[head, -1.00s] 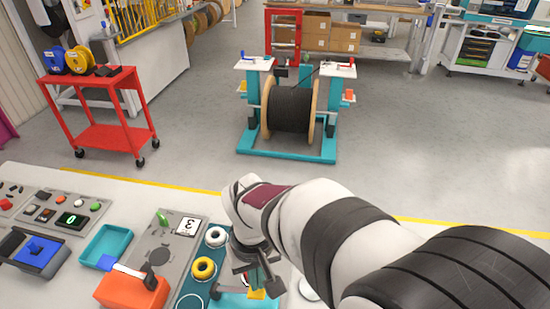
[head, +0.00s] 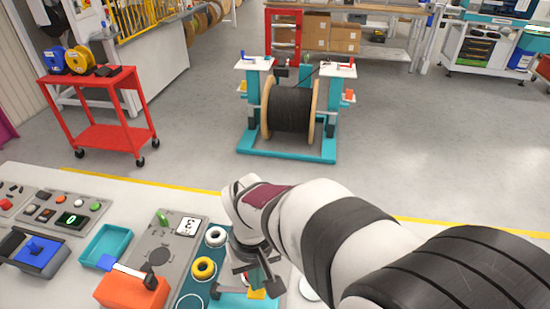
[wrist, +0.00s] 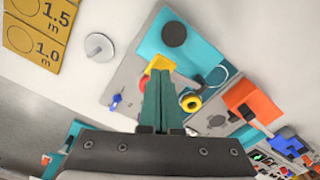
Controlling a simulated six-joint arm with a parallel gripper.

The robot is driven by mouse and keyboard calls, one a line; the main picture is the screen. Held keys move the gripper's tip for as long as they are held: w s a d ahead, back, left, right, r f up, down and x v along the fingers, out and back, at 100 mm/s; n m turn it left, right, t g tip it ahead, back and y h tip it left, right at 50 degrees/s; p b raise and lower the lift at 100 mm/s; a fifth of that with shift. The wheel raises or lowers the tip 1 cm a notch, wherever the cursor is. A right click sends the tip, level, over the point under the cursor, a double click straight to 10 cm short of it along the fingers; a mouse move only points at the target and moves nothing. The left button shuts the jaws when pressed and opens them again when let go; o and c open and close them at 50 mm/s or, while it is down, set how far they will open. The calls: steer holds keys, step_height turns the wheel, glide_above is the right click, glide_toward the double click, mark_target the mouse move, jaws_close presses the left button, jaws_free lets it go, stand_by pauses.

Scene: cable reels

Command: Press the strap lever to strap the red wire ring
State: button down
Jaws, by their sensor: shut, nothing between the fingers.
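My gripper (head: 262,283) is shut and empty, pointing down over the teal fixture (head: 235,299) at the front of the bench. In the wrist view its green fingers (wrist: 160,80) end at or just above a yellow block (wrist: 161,65); I cannot tell whether they touch. The yellow block also shows in the head view (head: 257,294). A small red part (head: 245,278), perhaps the red ring, is mostly hidden by the gripper. An orange box (head: 133,290) with a pale lever (head: 133,273) stands to the left. No label shows which part is the strap lever.
A yellow ring (head: 204,268) and a white ring (head: 215,236) lie beside the gripper. A teal tray (head: 106,243), a blue device (head: 38,252) and a button panel (head: 65,212) are farther left. A white disc (wrist: 99,47) lies on bare bench.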

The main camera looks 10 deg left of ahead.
mark_target(258, 294)
step_height(258, 294, down, 7)
steer(key=shift+r, duration=0.2)
stand_by(0.5)
steer(key=shift+r, duration=0.1)
step_height(258, 294, up, 12)
steer(key=s+d+m+y, duration=0.1)
steer(key=s+d+m, duration=1)
steer(key=s+d, duration=0.2)
steer(key=d, duration=0.2)
steer(key=shift+s+d+r+m+y, duration=0.15)
steer(key=shift+s+d+m+y, duration=0.15)
steer(key=shift+s+d+y, duration=0.1)
